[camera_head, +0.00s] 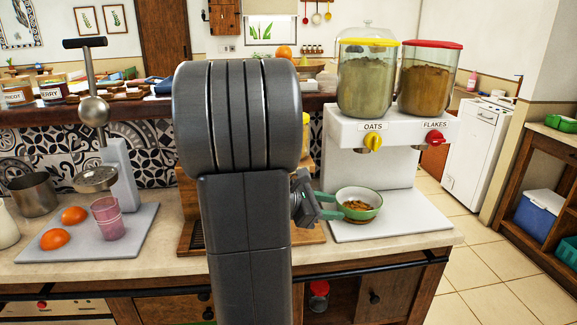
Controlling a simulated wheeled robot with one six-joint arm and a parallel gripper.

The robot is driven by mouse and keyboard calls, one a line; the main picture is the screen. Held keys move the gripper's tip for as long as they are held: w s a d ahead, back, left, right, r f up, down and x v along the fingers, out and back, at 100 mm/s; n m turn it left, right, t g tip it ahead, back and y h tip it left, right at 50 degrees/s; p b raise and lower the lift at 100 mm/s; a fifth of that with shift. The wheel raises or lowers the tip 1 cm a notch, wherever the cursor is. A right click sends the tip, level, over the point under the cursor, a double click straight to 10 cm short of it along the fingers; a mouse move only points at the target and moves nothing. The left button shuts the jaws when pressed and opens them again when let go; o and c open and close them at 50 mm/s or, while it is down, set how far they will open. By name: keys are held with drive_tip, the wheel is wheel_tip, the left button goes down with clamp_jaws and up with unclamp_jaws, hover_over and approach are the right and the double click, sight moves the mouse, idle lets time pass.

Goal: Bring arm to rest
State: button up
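My arm stands large in the middle of the head view and hides part of the counter. The fingertips are at the bowl's left side. I cannot tell whether they touch it, and nothing shows gripped between them.
The dispenser carries an oats jar (366,80) and a flakes jar (428,80). At left stand a juice press (118,170), a pink glass (108,218), oranges (55,239) and a metal pot (33,194). A wooden stand (190,235) is partly behind my arm. Open floor lies at right.

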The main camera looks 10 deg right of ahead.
sight(366, 210)
drive_tip(key=b+x, duration=0.1)
drive_tip(key=x, duration=1.1)
drive_tip(key=shift+d, duration=0.1)
